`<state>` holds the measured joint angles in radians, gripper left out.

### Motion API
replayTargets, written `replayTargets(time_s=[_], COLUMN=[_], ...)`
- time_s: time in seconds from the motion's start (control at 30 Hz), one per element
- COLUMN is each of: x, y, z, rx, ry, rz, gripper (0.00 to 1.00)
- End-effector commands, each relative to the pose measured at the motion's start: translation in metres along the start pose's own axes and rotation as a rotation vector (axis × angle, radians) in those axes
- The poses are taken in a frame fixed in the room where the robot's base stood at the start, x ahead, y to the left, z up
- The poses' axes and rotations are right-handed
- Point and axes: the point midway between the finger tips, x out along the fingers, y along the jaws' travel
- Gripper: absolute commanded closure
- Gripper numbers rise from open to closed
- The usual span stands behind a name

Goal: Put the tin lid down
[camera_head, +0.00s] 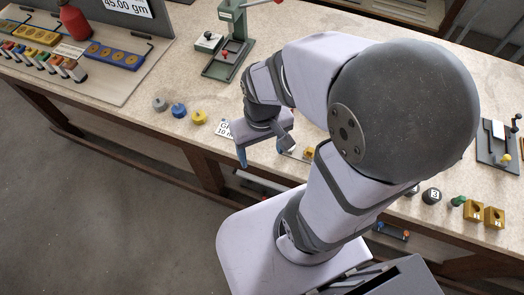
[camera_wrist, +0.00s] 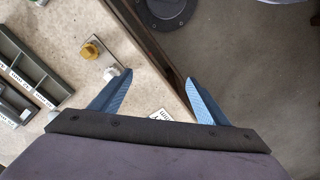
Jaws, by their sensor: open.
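I cannot make out a tin lid for certain in either view. My gripper (camera_head: 263,150) hangs at the bench's front edge, left of my arm's large elbow. In the wrist view my gripper (camera_wrist: 159,77) has its two blue fingers spread wide, with nothing between them. Bench edge and floor show behind the gap. My arm hides much of the middle of the bench.
Grey, blue (camera_head: 179,110) and yellow (camera_head: 199,117) knobbed pieces stand on the bench left of my gripper. A green press (camera_head: 231,42) stands behind. Yellow blocks (camera_head: 474,210) are at the right. A dark divided tray (camera_wrist: 30,75) lies left in the wrist view.

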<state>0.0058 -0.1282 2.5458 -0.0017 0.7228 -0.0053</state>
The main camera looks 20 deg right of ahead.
Motion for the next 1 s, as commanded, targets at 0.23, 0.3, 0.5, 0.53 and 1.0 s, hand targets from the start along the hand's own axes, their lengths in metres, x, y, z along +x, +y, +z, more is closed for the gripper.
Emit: replayTargets(time_s=[0.23, 0.3, 0.5, 0.53, 1.0], x=[0.002, 0.002, 0.002, 0.002, 0.022], y=[-0.002, -0.002, -0.001, 0.0, 0.112], z=[0.004, 0.004, 0.003, 0.002, -0.119], rx=[0.004, 0.004, 0.004, 0.005, 0.039], ry=[0.0, 0.0, 0.0, 0.001, 0.194], rz=[0.0, 0.0, -0.001, -0.002, -0.076], gripper=[0.41, 0.41, 0.41, 0.41, 0.41])
